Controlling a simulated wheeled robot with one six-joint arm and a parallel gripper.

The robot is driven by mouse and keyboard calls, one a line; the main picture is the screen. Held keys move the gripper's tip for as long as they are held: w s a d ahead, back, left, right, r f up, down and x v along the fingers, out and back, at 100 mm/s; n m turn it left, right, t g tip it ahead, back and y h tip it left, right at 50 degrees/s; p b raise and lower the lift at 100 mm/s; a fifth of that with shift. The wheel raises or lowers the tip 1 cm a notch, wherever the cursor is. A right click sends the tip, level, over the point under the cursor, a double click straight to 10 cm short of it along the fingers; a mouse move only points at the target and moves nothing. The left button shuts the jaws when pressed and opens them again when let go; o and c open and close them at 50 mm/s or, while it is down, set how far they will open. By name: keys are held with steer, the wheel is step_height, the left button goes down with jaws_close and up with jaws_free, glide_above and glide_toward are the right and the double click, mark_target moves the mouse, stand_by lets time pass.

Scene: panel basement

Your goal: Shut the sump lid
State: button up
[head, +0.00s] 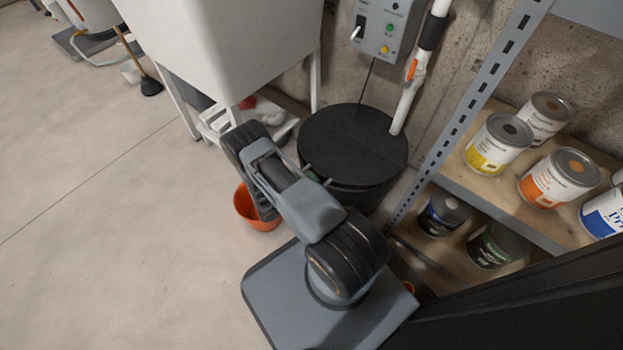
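The sump lid (352,138) is a black round disc. It lies on top of the dark sump basin (365,195) and looks flat, with no raised edge that I can see. A thin dark cord or rod rises from its back edge. My arm is folded in front of the basin and covers the lid's near left edge. Two small grey tips show beside my arm at the lid's near edge; I cannot tell whether they belong to my gripper or the lid. My gripper's fingers are not clearly visible.
A white utility sink (225,40) stands at left. A metal shelf (470,175) with paint cans is at right. An orange bucket (243,208) sits beside my arm.

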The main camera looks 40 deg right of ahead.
steer(key=shift+a, duration=0.1)
steer(key=p+v, duration=0.1)
steer(key=v, duration=1.2)
steer(key=shift+a+f, duration=0.15)
steer(key=shift+a, duration=0.15)
